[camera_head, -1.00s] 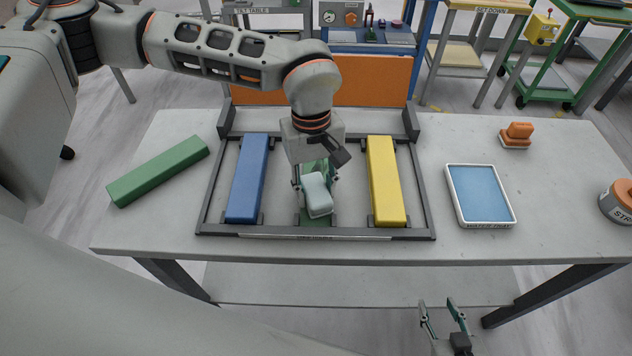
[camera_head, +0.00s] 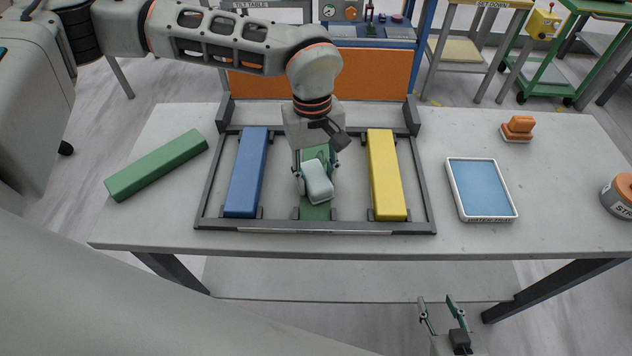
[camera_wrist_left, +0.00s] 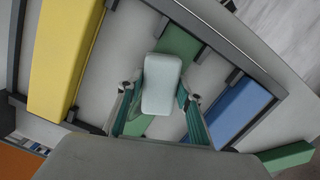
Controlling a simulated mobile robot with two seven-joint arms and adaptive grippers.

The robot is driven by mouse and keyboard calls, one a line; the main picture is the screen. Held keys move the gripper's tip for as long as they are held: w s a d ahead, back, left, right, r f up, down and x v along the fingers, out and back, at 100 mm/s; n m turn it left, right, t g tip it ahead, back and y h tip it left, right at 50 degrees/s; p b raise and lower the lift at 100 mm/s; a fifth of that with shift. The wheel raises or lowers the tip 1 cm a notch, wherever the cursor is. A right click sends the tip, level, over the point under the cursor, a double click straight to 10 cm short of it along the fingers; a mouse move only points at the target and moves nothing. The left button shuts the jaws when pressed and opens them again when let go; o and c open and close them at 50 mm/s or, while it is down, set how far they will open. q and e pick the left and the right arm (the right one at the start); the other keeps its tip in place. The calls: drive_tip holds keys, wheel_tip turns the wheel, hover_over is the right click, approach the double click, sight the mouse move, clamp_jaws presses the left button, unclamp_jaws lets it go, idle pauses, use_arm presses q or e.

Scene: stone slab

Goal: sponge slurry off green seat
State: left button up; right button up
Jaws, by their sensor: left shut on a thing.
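My left gripper (camera_head: 316,166) is shut on a pale grey-blue sponge (camera_head: 317,182), held over the green seat (camera_head: 316,212) in the middle of the dark frame. The sponge also shows in the left wrist view (camera_wrist_left: 161,84) between the two fingers. Green surface shows on both sides of the sponge; the part under it is hidden. My right gripper (camera_head: 437,308) is open and empty, in front of the table at the bottom of the head view.
A blue bar (camera_head: 246,174) and a yellow bar (camera_head: 386,176) lie in the frame beside the seat. A loose green bar (camera_head: 156,166) lies left. A water tray (camera_head: 481,188), an orange-handled block (camera_head: 517,129) and a round tub (camera_head: 619,196) stand right. An orange panel (camera_head: 375,78) rises behind.

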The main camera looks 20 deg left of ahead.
sight(317, 149)
use_arm(q)
drive_tip(key=shift+w+a+f+b, duration=0.1)
drive_tip(key=shift+w+a, duration=0.35)
drive_tip(key=shift+w, duration=1.1)
drive_tip(key=shift+w+a+f+b, duration=0.15)
drive_tip(key=shift+w+a, duration=0.35)
drive_tip(key=shift+w, duration=1)
drive_tip(key=shift+w+a+f+b, duration=0.1)
drive_tip(key=shift+w+a, duration=0.35)
drive_tip(key=shift+w, duration=1.1)
drive_tip(key=shift+w+a+r, duration=0.1)
drive_tip(key=shift+w+a, duration=0.2)
drive_tip(key=shift+w, duration=0.45)
drive_tip(key=shift+w+a+r, duration=0.1)
drive_tip(key=shift+w, duration=0.15)
drive_tip(key=shift+c, duration=0.6)
drive_tip(key=shift+r, duration=0.1)
drive_tip(key=r+p, duration=0.2)
drive_tip(key=shift+w+r, duration=0.3)
drive_tip(key=shift+w, duration=0.05)
drive_tip(key=shift+c, duration=0.5)
drive_tip(key=shift+s+a+r+p, duration=0.1)
drive_tip(key=shift+r+p, duration=0.8)
drive_tip(key=shift+r, duration=0.05)
drive_tip(key=shift+s+r+p, duration=0.2)
drive_tip(key=shift+r+p, duration=0.2)
drive_tip(key=shift+r, duration=0.15)
drive_tip(key=shift+d+f, duration=0.1)
drive_tip(key=shift+d, duration=0.1)
